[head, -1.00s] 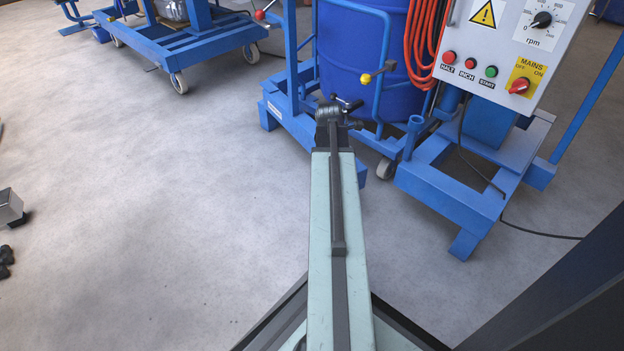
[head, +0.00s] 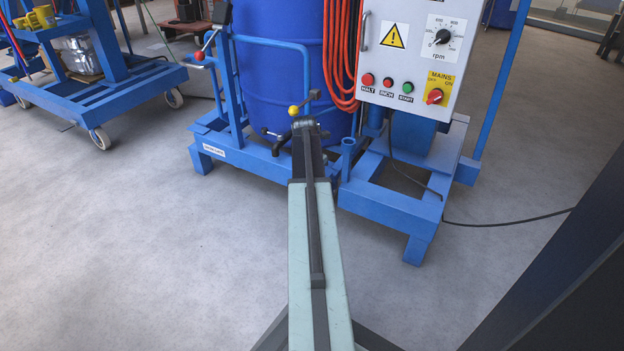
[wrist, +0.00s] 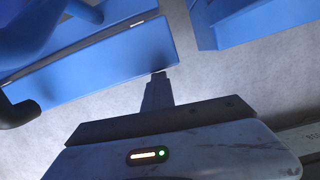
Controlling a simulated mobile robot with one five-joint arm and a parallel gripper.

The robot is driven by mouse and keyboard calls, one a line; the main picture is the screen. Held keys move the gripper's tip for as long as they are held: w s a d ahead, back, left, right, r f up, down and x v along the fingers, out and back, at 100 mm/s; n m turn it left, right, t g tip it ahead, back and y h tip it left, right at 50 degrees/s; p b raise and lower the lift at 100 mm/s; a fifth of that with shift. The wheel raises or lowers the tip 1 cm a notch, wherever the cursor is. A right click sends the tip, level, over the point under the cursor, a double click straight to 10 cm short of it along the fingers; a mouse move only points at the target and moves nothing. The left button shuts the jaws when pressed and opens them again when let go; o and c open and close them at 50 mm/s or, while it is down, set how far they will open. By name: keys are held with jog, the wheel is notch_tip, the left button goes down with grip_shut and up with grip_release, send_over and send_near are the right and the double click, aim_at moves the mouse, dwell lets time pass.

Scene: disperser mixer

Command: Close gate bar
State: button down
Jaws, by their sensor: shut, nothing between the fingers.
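The gate bar (head: 270,42) is a bent blue tube in front of the blue drum (head: 285,85). It runs right from the upright post at the left, then bends down. A yellow ball knob (head: 294,110) shows near its lower right end, just above my wrist. The lower part of the bar is hidden by my arm. In the wrist view my gripper (wrist: 159,78) is shut and empty, its tip over the edge of a blue frame beam (wrist: 100,72). I cannot tell from this view whether it touches the beam. In the head view my arm hides its fingertips.
The control cabinet (head: 412,55) stands right of the drum on a blue base (head: 390,207), with orange hose (head: 340,60) beside it. A black cable (head: 510,222) lies on the floor at right. A wheeled blue cart (head: 100,100) stands left. The floor at lower left is clear.

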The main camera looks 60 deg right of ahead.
jog(key=shift+d+r+h, duration=0.1)
jog(key=shift+d+h, duration=0.3)
jog(key=shift+d, duration=0.8)
jog(key=shift+w+a+r+p, duration=0.1)
jog(key=shift+a+r+p, duration=0.15)
jog(key=shift+r+p, duration=0.55)
jog(key=a+p+v, duration=0.1)
jog(key=p+v, duration=0.5)
jog(key=shift+a+y+p, duration=0.35)
jog(key=shift+y, duration=0.05)
jog(key=shift+r, duration=0.1)
